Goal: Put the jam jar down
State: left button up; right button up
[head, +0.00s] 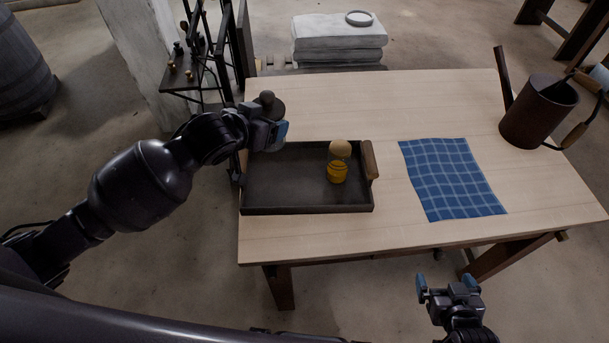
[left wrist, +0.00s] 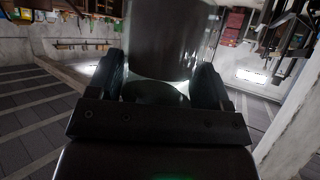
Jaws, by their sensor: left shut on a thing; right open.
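A small orange jar with a rounded beige top, which looks like the jam jar (head: 337,173), stands upright in the right part of the dark tray (head: 300,209). No gripper touches it. My left gripper (head: 271,121) is over the tray's far left corner. It is shut on a dark round thing with a knob (head: 267,99). In the left wrist view this dark grey cylinder (left wrist: 165,40) sits between the two fingers. Its underside is partly hidden, and I cannot tell its height above the tray. My right gripper (head: 447,284) is open and empty, in front of the table's near edge.
A blue checked cloth (head: 452,178) lies flat right of the tray. A brown pot-like vessel (head: 536,115) stands at the table's right. The tray has a wooden handle (head: 369,160) at its right end. The wooden table (head: 400,105) is clear behind the tray and cloth.

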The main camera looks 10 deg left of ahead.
pick_arm(q)
jog(key=shift+w+d+r+m+h, duration=0.1)
jog(key=shift+w+d+m+h, duration=0.2)
jog(key=shift+w+d+h, duration=0.25)
jog(key=shift+w+f, duration=0.2)
jog(key=shift+f, duration=0.15)
notch_tip(320, 180, down, 19)
jog(key=shift+f+b, duration=0.1)
jog(key=shift+b, duration=0.3)
jog(key=shift+f, duration=0.1)
jog(key=o, duration=1.1)
jog(key=shift+f, duration=0.15)
jog(key=shift+o, duration=1)
jog(key=shift+s, duration=0.1)
